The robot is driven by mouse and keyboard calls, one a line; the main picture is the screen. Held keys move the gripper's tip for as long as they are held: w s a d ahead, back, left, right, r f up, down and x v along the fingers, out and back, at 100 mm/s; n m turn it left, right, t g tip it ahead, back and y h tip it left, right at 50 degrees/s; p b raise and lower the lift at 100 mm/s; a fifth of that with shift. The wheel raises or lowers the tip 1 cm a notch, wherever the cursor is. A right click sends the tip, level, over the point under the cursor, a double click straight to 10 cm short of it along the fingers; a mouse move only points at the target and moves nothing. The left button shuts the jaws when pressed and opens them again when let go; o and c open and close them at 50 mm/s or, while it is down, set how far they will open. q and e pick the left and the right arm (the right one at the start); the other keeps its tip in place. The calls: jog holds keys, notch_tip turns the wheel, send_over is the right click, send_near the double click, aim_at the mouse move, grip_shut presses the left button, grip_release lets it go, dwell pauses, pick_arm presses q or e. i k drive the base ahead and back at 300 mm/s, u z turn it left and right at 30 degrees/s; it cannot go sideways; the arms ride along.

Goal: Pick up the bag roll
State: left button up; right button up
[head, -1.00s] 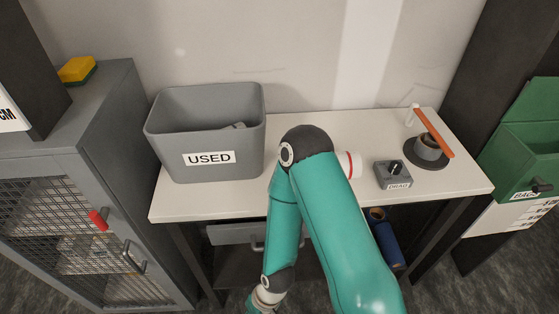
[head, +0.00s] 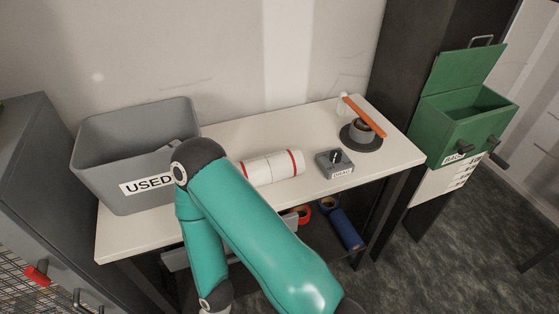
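Several rolls are in view, and I cannot tell for sure which is the bag roll. A blue roll (head: 347,230) lies tilted on the dark lower shelf under the bench. A red roll (head: 304,215) shows beside it, partly hidden. A white roll with red bands (head: 272,167) lies on the bench top, its left end close to my arm in the picture. One teal arm of mine crosses the front of the bench, its wrist running off the bottom edge. Neither gripper is in view.
A grey bin marked USED (head: 130,150) stands on the bench's (head: 230,131) left. A grey block with a black knob (head: 334,166) and a round dark base with an orange handle (head: 365,137) are at right. A green open-lidded box (head: 445,125) is beyond.

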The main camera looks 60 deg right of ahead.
aim_at(270, 169)
jog(key=z, duration=0.1)
jog(key=k, duration=1.4)
jog(key=z, duration=0.75)
jog(key=i, duration=0.85)
jog(key=z, duration=0.05)
